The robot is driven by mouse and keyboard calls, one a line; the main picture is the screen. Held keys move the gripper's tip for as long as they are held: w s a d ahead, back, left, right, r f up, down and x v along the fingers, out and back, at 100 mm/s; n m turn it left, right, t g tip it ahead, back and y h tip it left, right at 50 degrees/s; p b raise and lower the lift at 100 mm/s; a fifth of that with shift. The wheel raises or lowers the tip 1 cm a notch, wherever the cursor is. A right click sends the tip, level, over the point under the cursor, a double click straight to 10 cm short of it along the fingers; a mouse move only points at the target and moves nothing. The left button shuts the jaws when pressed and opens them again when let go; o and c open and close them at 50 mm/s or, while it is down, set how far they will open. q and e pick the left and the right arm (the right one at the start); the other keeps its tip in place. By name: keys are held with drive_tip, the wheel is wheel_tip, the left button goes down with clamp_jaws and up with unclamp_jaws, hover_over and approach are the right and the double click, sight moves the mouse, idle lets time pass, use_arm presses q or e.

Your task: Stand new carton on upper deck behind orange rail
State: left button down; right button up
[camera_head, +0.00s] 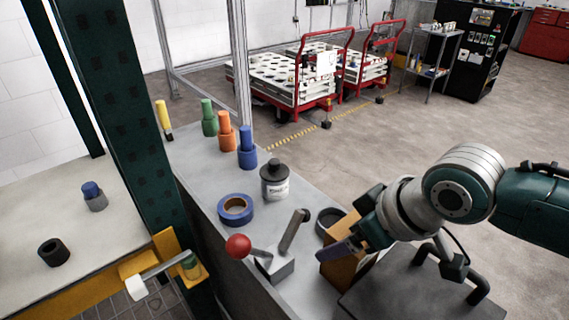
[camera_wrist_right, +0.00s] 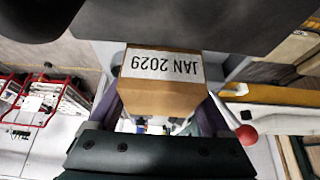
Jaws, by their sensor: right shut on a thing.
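A brown carton (camera_head: 341,270) is between the fingers of my right gripper (camera_head: 352,245), at the right end of the grey bench. In the right wrist view the carton (camera_wrist_right: 164,97) shows a white label reading "JAN 2029", upside down, with a finger on each side. I cannot tell whether it touches the bench. A pale deck (camera_head: 40,205) lies at the left, with an orange-yellow rail (camera_head: 85,290) along its near edge. The rail also shows at the right of the right wrist view (camera_wrist_right: 275,95). My left gripper is not in view.
The grey bench (camera_head: 200,165) carries a red-knobbed lever (camera_head: 238,246), blue tape roll (camera_head: 235,208), dark bottle (camera_head: 274,182) and several coloured bottles. A dark green post (camera_head: 125,110) stands beside the deck. The deck holds a black ring (camera_head: 53,252) and a blue-capped piece (camera_head: 94,196).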

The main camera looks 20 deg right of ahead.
drive_tip(key=o, duration=1.5)
